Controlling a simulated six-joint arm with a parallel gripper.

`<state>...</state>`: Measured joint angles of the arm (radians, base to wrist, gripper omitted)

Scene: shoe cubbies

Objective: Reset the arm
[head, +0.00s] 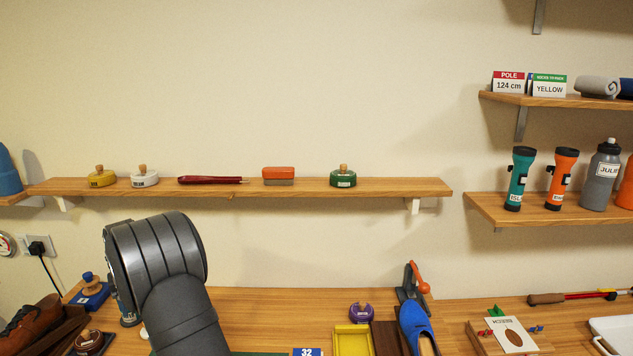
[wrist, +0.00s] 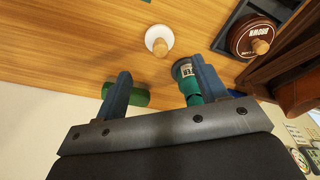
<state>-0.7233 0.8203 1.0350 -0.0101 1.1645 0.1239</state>
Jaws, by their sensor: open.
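My gripper (wrist: 158,92) shows in the wrist view with its two blue fingers apart and nothing held between them. A green cylinder (wrist: 190,78) with a label and a dark end is close beside or behind the right finger. A dark green object (wrist: 132,95) is partly hidden by the left finger. A white round tin with a wooden knob (wrist: 159,41) lies beyond the fingertips. In the head view my grey arm rises at the lower left, and the gripper itself is hidden behind it.
A wooden wall shelf (head: 300,189) holds small tins, a red handle and an orange brush. The bench (head: 270,300) carries a yellow tray (head: 353,340), a blue shoe (head: 417,328) and a brown shoe (head: 35,322). Torches and bottles stand on the right shelf (head: 520,212). The wall above the middle shelf is clear.

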